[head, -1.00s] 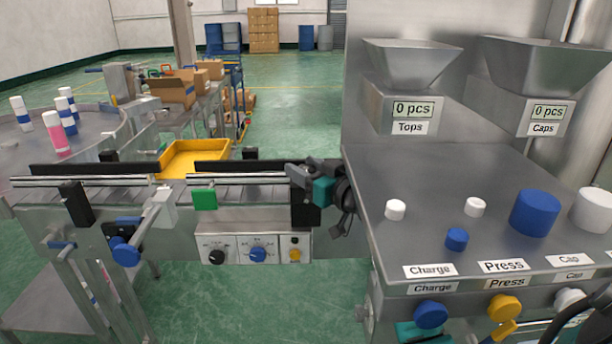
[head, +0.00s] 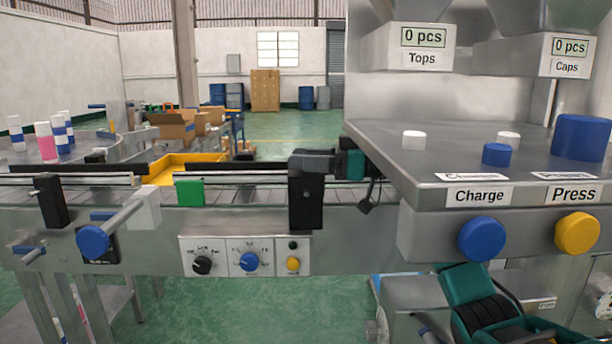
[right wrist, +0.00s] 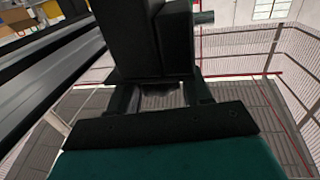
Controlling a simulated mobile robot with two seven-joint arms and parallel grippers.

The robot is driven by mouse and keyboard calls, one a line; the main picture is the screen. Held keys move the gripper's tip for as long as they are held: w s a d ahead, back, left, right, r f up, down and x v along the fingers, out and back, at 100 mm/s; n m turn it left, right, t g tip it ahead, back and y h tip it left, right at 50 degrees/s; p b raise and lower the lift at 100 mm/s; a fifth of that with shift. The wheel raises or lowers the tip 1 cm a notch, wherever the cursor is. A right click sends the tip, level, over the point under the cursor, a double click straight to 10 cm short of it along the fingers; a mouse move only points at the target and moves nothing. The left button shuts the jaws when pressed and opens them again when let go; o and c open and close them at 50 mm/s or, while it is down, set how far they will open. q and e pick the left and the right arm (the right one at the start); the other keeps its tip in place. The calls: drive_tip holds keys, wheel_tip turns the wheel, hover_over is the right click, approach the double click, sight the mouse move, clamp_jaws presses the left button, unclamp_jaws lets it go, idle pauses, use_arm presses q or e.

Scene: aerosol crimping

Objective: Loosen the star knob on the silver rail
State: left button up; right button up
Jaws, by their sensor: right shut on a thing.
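My right gripper (head: 312,164) is at the right end of the conveyor, against the top of a black clamp block (head: 306,205) beside the silver rail (head: 240,177). In the right wrist view, the two fingers (right wrist: 160,96) are shut on a small dark part just below the black block (right wrist: 150,40). That part sits where a knob would be; its star shape is mostly hidden by the fingers and the gripper body. The silver rail (right wrist: 50,85) runs diagonally at the left there. My left gripper is not in view.
A blue round knob (head: 92,241) on a rod stands at the conveyor's left front. A control panel (head: 247,257) is on the conveyor front. The grey machine table (head: 440,165) with caps and buttons stands close at the right. A yellow tray (head: 160,172) lies behind the conveyor.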

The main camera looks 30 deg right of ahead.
drive_tip(key=shift+n+g+y, duration=1)
drive_tip(key=shift+n+g, duration=0.1)
drive_tip(key=shift+g, duration=0.3)
drive_tip(key=o, duration=0.9)
drive_tip(key=shift+o, duration=0.2)
drive_tip(key=v, duration=1.3)
drive_tip(key=shift+w, duration=0.15)
drive_tip(key=shift+r, duration=0.1)
